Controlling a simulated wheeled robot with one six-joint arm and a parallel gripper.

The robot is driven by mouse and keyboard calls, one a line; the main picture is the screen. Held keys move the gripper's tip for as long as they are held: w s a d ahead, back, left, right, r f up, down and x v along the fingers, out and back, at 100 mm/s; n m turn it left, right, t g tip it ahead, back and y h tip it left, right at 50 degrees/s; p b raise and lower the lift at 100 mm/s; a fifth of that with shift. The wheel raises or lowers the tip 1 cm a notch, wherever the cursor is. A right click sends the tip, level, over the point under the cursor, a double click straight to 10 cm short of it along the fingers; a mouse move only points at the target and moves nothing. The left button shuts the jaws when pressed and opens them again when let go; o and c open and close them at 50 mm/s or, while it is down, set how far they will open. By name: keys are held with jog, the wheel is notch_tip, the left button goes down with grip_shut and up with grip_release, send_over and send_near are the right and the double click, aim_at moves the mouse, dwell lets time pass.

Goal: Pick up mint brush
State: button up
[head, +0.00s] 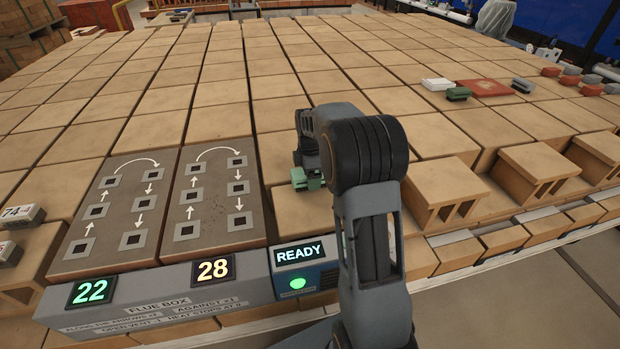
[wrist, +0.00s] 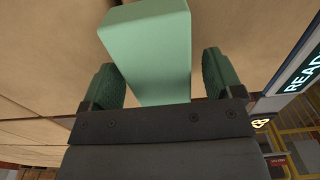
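The mint brush (wrist: 150,50) shows in the wrist view as a pale green block lying between the two dark green finger pads of my gripper (wrist: 163,80). A narrow gap shows between the block and each pad, so my gripper is open around it and not closed on it. In the head view my gripper (head: 307,182) is low over the bricks, right of the flue panels. Small green parts show at its end there, and I cannot tell brush from finger pads. My arm hides some of this area.
Two grey flue panels (head: 115,212) with arrows lie left of my gripper. A control box (head: 180,290) reads 22, 28 and READY. A dark green object (head: 458,94), a white block (head: 437,84) and a reddish brick (head: 484,88) lie farther right. Open-sided bricks (head: 540,170) stand right.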

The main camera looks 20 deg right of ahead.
jog(key=c, duration=1)
jog(key=shift+r, duration=0.15)
jog(key=shift+r, duration=0.55)
jog(key=s+r, duration=0.4)
jog(key=s+d+r+b, duration=0.1)
jog(key=s+r, duration=0.2)
jog(key=s, duration=0.2)
jog(key=s+r, duration=0.4)
jog(key=s, duration=0.1)
jog(key=shift+d+r, duration=0.25)
jog(key=shift+r, duration=0.1)
